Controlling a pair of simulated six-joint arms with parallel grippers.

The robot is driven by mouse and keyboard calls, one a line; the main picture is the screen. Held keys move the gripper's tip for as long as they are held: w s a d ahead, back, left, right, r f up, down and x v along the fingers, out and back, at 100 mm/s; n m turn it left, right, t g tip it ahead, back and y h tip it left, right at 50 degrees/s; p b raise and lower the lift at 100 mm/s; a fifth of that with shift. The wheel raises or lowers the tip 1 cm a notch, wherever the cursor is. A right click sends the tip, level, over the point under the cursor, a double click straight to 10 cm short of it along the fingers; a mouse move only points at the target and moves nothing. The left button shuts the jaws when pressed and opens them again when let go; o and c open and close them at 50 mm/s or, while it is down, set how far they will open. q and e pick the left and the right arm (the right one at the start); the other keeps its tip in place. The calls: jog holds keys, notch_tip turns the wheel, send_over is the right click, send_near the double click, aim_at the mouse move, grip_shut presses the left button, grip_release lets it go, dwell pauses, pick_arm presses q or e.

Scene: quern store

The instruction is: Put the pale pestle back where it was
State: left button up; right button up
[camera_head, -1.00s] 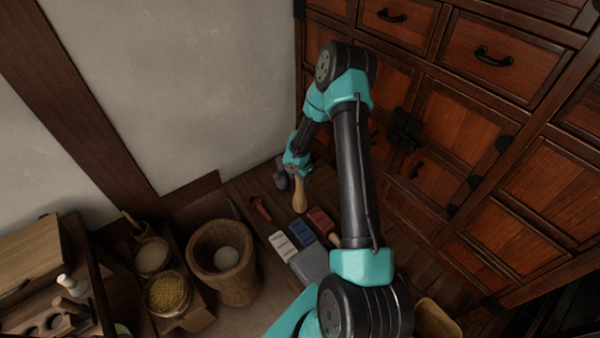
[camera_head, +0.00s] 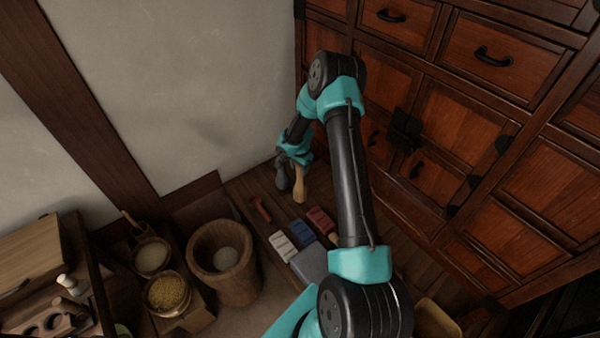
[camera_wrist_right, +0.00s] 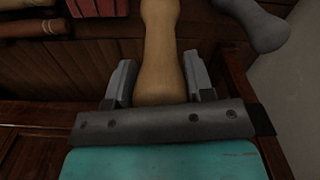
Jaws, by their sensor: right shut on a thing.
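The pale pestle (camera_head: 299,184), tan wood with a narrow waist, hangs nearly upright from my right gripper (camera_head: 295,160). In the right wrist view the pale pestle (camera_wrist_right: 160,45) runs between the two fingers, and the gripper (camera_wrist_right: 160,80) is shut on it. A dark grey pestle (camera_head: 283,176) is just left of it near the wall; it also shows at the upper right of the wrist view (camera_wrist_right: 255,22). I cannot tell whether the pale pestle's lower end touches anything. My left gripper is out of view.
A red-brown handled tool (camera_head: 261,209) and white (camera_head: 282,246), blue (camera_head: 302,234) and red (camera_head: 321,220) blocks lie nearby. A wooden mortar (camera_head: 226,281) and a bowl of yellow grain (camera_head: 168,295) stand left. The drawer chest (camera_head: 470,120) and pale wall (camera_head: 180,90) close in the corner.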

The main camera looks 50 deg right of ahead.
jog(key=shift+w+d, duration=0.2)
jog(key=shift+w, duration=0.05)
jog(key=shift+f, duration=1.8)
jog(key=o, duration=1.2)
jog(key=shift+f, duration=0.1)
notch_tip(320, 180, up, 12)
jog(key=shift+r, duration=0.15)
